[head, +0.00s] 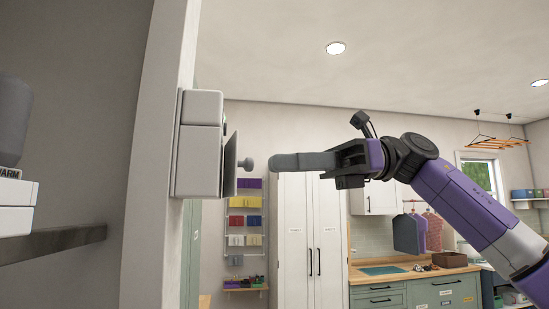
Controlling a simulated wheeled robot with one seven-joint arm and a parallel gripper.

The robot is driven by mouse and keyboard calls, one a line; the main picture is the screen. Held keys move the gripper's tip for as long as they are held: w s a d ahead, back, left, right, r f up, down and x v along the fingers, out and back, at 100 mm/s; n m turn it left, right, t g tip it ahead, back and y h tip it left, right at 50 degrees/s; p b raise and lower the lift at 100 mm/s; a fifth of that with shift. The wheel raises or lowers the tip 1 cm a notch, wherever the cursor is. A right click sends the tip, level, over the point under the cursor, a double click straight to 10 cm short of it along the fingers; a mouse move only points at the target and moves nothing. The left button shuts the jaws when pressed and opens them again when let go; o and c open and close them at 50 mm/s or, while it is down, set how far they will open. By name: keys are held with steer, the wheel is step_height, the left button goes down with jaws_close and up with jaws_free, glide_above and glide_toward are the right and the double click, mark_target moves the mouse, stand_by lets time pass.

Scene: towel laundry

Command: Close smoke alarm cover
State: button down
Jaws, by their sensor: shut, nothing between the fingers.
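The smoke alarm (198,150) is a pale grey box fixed to the side of a white post at left centre. A thin darker panel (230,168), which looks like its cover, stands out from the box's right side, seen nearly edge-on. A small round grey knob (246,164) sticks out to the right from it. My gripper (275,162) comes in from the right, level with the knob. Its long grey fingers are shut together and empty. A small gap shows between the fingertips and the knob; the depth between them is hard to tell. The alarm's inside is hidden.
The white post (160,150) stands close on the left, with a dark shelf (60,242) beside it. White cabinets (295,230), a wooden counter (430,274) and a hanging rack (498,143) are farther back. Open air surrounds my gripper.

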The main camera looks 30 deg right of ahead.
mark_target(250, 161)
steer(key=shift+w+a+f, duration=0.1)
steer(key=shift+w+a, duration=0.05)
steer(key=shift+a, duration=1)
steer(key=shift+s+a+m+t+b, duration=0.25)
steer(key=shift+a+t+b, duration=0.2)
steer(key=shift+a+b, duration=0.15)
steer(key=shift+s+a+m+t+b, duration=0.1)
steer(key=shift+a+m+t+b, duration=0.15)
steer(key=shift+a+t+b, duration=0.3)
steer(key=shift+d, duration=0.15)
